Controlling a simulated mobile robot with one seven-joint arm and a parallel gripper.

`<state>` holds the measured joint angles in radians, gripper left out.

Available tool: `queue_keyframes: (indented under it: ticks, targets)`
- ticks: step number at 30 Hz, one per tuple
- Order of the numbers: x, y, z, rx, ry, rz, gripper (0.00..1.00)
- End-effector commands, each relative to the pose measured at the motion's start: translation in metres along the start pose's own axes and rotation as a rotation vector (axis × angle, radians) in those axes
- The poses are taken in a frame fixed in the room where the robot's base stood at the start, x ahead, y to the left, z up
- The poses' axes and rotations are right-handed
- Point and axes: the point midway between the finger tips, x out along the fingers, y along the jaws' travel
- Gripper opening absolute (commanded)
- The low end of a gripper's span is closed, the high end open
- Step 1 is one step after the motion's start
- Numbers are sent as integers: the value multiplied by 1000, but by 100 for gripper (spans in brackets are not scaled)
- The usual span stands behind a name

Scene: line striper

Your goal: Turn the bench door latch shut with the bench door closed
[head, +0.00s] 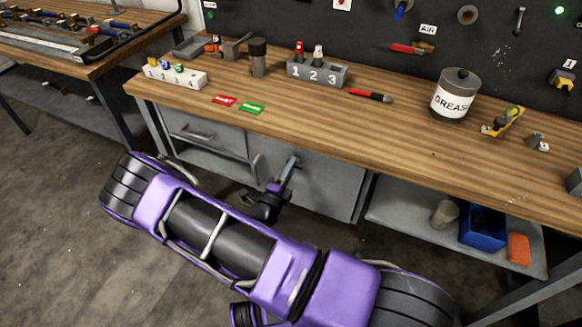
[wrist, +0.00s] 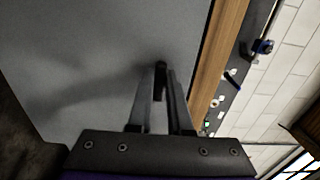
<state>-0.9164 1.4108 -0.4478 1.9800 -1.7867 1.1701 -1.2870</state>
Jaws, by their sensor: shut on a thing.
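The bench door (head: 325,185) is a plain grey panel under the wooden bench top. It fills much of the wrist view (wrist: 90,60). I cannot tell for sure whether it sits fully flush with the cabinet. The latch (wrist: 160,68) is a small dark piece standing out from the door, between my fingertips in the wrist view. My gripper (head: 289,170) is at the door's upper left part in the head view, its fingers shut on the latch. My gripper also shows in the wrist view (wrist: 161,82). The fingers hide part of the latch, so its exact turn is unclear.
A grey drawer (head: 205,133) is left of the door. An open shelf right of it holds a blue bin (head: 482,225) and an orange block (head: 518,249). The bench top (head: 400,140) carries a grease can (head: 455,95) and small parts. My purple arm covers the floor in front.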

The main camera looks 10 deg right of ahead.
Motion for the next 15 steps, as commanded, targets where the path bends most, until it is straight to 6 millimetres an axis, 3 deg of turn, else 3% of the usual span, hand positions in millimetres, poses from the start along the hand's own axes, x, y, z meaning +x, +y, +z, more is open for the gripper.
queue_keyframes:
  ticks: [5, 6, 10, 15]
  targets:
    - [0, 0, 0, -2, -1, 0, 0]
    - [0, 0, 0, -2, -1, 0, 23]
    - [0, 0, 0, -1, -1, 0, 46]
    - [0, 0, 0, 0, 0, 0, 48]
